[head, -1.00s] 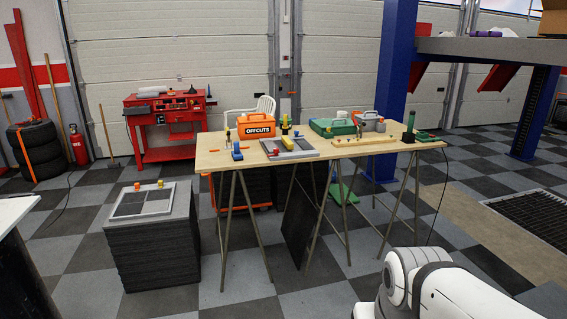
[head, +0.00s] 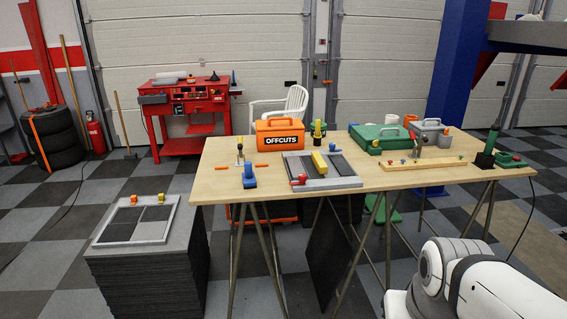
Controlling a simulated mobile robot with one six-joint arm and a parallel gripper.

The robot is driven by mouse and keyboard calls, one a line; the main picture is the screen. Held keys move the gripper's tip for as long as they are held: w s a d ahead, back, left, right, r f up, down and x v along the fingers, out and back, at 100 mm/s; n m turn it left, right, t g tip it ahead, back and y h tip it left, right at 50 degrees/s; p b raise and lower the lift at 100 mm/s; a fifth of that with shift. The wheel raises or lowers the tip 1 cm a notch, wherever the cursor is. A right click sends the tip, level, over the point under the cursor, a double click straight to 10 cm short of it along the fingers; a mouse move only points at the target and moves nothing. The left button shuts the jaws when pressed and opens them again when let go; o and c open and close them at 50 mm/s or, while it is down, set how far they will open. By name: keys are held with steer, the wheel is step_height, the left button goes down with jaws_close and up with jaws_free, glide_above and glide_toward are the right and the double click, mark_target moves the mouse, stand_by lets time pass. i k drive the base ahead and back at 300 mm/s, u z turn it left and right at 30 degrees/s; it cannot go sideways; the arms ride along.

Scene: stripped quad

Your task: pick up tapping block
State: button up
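I cannot tell for certain which thing is the tapping block. A yellow bar-shaped block (head: 320,162) lies on a framed panel of dark and grey strips (head: 345,181) on the wooden table (head: 222,188). A red piece (head: 299,181) sits at the panel's front left corner. A blue upright-backed tool (head: 249,177) stands on the table left of the panel. A black and yellow upright piece (head: 317,131) stands behind the panel. My white arm shows at the lower right, clear of the table top; its gripper is not in view.
An orange OFFCUTS box (head: 280,135) and a green case (head: 382,138) stand at the table's back. A long wooden strip (head: 420,164) with knobs lies at the right. A stack of dark tiles (head: 146,270) stands left of the table. Checkered floor is open at the left.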

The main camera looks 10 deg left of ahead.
mark_target(249, 180)
steer(key=u, duration=0.15)
steer(key=i, duration=0.2)
steer(key=u, duration=1.3)
steer(key=i, duration=2.15)
steer(key=z, duration=1.5)
